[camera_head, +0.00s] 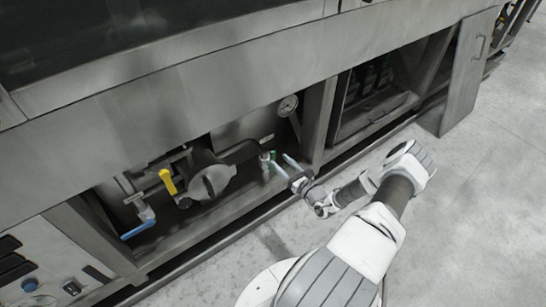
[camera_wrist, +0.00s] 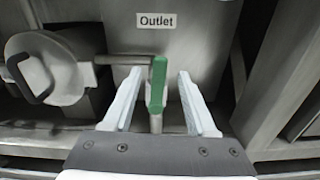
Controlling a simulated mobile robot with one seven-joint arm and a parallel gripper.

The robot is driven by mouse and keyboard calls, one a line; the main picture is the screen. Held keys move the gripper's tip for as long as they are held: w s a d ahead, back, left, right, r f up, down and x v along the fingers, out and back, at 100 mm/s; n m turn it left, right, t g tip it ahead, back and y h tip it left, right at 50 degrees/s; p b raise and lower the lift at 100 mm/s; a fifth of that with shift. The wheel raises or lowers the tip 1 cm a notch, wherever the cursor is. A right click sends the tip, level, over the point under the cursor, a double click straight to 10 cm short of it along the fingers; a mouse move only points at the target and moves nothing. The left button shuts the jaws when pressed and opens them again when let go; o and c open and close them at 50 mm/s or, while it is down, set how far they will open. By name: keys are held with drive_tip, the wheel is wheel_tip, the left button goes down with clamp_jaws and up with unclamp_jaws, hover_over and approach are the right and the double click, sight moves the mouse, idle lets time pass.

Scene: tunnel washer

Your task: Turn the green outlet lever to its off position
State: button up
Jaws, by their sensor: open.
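The green outlet lever (camera_wrist: 157,85) stands upright in the wrist view, below a white "Outlet" label (camera_wrist: 168,21). It is mounted on a metal pipe that comes in from the left. My gripper (camera_wrist: 160,92) is open, with one pale finger on each side of the lever. A gap shows on both sides of the lever, wider on the right. In the head view the lever (camera_head: 273,156) is a small green spot at my gripper (camera_head: 281,164), partly hidden by it.
A yellow lever (camera_head: 168,182) and a blue lever (camera_head: 138,229) sit on pipework further left. A round housing with a handle (camera_wrist: 50,68) is left of the green lever. A gauge (camera_head: 288,105) hangs above. A frame post (camera_head: 318,122) stands close on the right.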

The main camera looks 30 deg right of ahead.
sight(274, 155)
drive_tip(key=w, duration=0.2)
drive_tip(key=w+b, duration=0.1)
drive_tip(key=w, duration=0.2)
drive_tip(key=shift+w+a, duration=0.25)
drive_tip(key=shift+w, duration=0.1)
clamp_jaws()
idle(1.1)
